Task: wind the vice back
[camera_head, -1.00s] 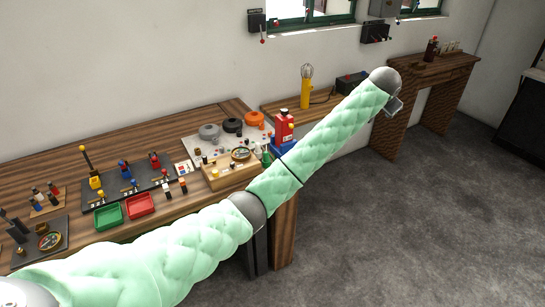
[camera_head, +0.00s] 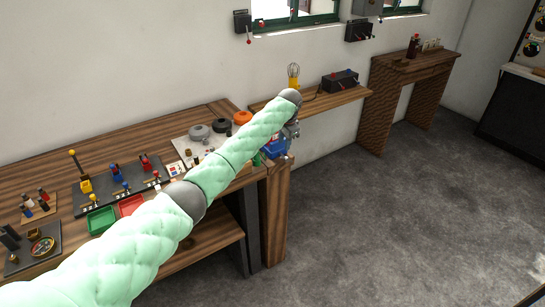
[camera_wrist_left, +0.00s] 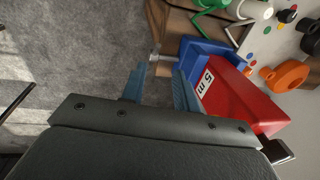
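A blue fixture (camera_head: 275,148), which looks like the vice, sits at the right end of the workbench, partly hidden behind my left arm. In the left wrist view its blue body (camera_wrist_left: 203,47) shows with a red block (camera_wrist_left: 235,92) marked "5 m" against it. A small pale metal piece (camera_wrist_left: 153,55) projects from the bench edge beside the blue body, just beyond my fingertips. My left gripper (camera_head: 292,132) is by the blue fixture; in the left wrist view its fingers (camera_wrist_left: 158,80) are apart with nothing between them. My right gripper is not in view.
The workbench (camera_head: 150,133) holds a dark lever panel (camera_head: 125,190), a green tray (camera_head: 100,220) and a red tray (camera_head: 130,205). Round grey and orange knobs (camera_head: 243,118) stand near the vice. A shelf (camera_head: 335,100) runs along the wall. The grey floor right of the bench is open.

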